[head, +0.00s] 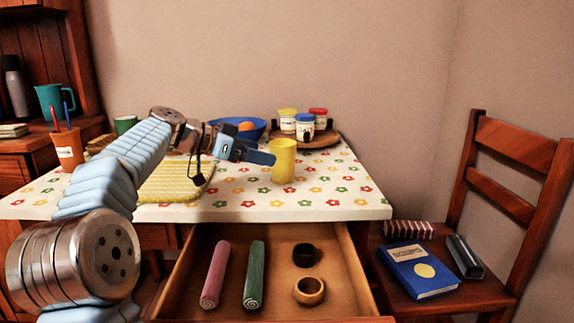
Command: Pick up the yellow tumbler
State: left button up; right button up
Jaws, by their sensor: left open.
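The yellow tumbler (283,162) stands upright on the flowered tablecloth, near the right part of the table. My left gripper (262,157) is just to the left of the tumbler, at about the height of its upper half, with its fingers pointing toward it. The gripper is open and nothing shows between its fingers. Whether a fingertip touches the tumbler I cannot tell. My right gripper is not in view.
Behind are a blue bowl (249,133) with an orange item and a wooden board (318,140) with three jars. A yellow mat (170,185) lies left. Below, an open drawer (215,300) juts out. A chair (470,262) with a blue book (405,268) stands right.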

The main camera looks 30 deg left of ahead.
aim_at(283, 157)
pick_arm(q)
jog(key=x, duration=0.8)
jog(key=shift+r, duration=0.1)
jog(key=c, duration=1)
jog(key=shift+c, duration=0.2)
jog(key=shift+r, duration=0.1)
